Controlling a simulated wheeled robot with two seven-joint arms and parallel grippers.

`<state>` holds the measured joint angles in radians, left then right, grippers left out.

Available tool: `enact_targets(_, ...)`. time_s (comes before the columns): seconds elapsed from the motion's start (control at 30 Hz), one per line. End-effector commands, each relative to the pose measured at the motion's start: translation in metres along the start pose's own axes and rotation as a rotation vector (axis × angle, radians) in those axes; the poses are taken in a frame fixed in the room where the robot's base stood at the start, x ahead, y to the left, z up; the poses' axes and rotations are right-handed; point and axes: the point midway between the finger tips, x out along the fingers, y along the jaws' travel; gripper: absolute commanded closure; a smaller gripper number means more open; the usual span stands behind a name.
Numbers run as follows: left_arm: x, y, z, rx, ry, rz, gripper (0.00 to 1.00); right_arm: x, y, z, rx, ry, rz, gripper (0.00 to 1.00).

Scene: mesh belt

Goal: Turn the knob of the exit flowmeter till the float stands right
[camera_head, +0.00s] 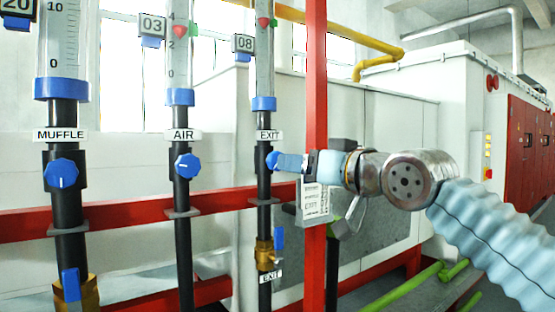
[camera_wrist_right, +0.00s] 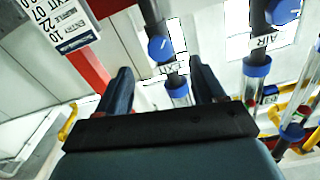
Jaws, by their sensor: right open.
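The exit flowmeter is a clear tube (camera_head: 264,60) with a blue collar over a black pipe, labelled EXIT (camera_head: 269,135). Its red float (camera_head: 263,22) stands high in the visible tube, with a green mark beside it; the scale is not legible. The blue exit knob (camera_head: 272,160) is partly covered by my right gripper (camera_head: 285,163), which reaches in from the right. In the right wrist view the exit knob (camera_wrist_right: 160,48) lies between the lines of the open fingers, just beyond the tips; contact cannot be told. My left gripper is not in view.
The AIR knob (camera_head: 187,166) and MUFFLE knob (camera_head: 61,173) are to the left. A red post (camera_head: 316,80) stands close right of the exit pipe, with a printed card (camera_head: 315,201) before it. A blue-handled brass valve (camera_head: 266,253) sits below. A red rail crosses behind.

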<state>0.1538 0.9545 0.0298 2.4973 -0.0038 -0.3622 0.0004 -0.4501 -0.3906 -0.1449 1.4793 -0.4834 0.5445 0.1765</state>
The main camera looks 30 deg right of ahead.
Motion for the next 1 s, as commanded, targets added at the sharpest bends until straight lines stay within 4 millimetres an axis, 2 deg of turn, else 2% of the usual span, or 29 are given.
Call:
enact_targets(0.1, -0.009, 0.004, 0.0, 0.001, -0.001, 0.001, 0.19, 0.03, -0.002, -0.002, -0.002, -0.004, -0.002, 0.31)
enact_targets(0.33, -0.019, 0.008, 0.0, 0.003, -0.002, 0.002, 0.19, 0.071, -0.002, -0.002, -0.002, -0.002, -0.002, 0.31)
enact_targets(0.5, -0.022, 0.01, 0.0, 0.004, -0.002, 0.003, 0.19, 0.085, -0.001, -0.001, -0.002, 0.0, -0.001, 0.31)
enact_targets(0.8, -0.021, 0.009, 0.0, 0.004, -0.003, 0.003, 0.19, 0.087, 0.0, 0.0, -0.003, 0.0, 0.0, 0.31)
enact_targets(1.0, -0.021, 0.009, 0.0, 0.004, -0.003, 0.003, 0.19, 0.087, 0.0, 0.0, -0.003, 0.0, 0.0, 0.62)
